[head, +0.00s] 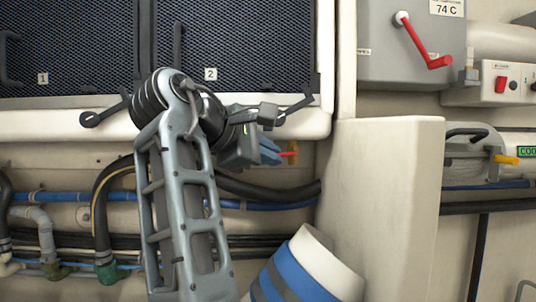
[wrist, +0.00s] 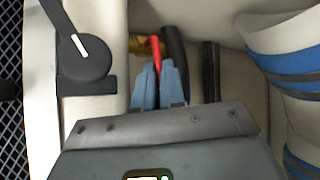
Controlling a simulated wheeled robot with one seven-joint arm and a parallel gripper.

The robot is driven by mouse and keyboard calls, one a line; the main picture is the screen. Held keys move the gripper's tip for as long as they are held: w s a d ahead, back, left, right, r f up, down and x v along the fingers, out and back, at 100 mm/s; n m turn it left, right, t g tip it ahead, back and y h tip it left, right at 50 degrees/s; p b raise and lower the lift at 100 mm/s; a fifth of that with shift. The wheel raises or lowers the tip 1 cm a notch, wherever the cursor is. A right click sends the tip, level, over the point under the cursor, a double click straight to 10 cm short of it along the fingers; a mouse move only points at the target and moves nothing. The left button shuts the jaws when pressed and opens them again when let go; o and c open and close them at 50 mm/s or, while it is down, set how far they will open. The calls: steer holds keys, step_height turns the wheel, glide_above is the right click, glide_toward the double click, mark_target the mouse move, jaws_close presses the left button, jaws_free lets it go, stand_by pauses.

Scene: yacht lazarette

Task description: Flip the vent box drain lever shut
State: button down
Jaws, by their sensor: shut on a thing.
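A small red drain lever (head: 287,154) sits on a brass valve (head: 294,147) below the vent box's right end. My gripper (head: 270,152) reaches it from the left, its blue fingers closed at the lever. In the wrist view, the red lever (wrist: 155,48) stands up between the two blue fingertips of my gripper (wrist: 158,72), which is shut on it. Brass shows just left of the lever (wrist: 134,45). The fingers hide the lever's lower part, and most of the valve body is out of sight.
The vent box has two mesh panels (head: 240,50) with black latches (head: 90,119) along its lower edge. A cream partition (head: 385,200) stands close at right. A blue-striped white hose (head: 290,275) lies below. Dark hoses (head: 255,190) run behind my gripper.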

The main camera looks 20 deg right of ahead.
steer(key=c, duration=1.2)
jaws_free()
steer(key=shift+r, duration=0.1)
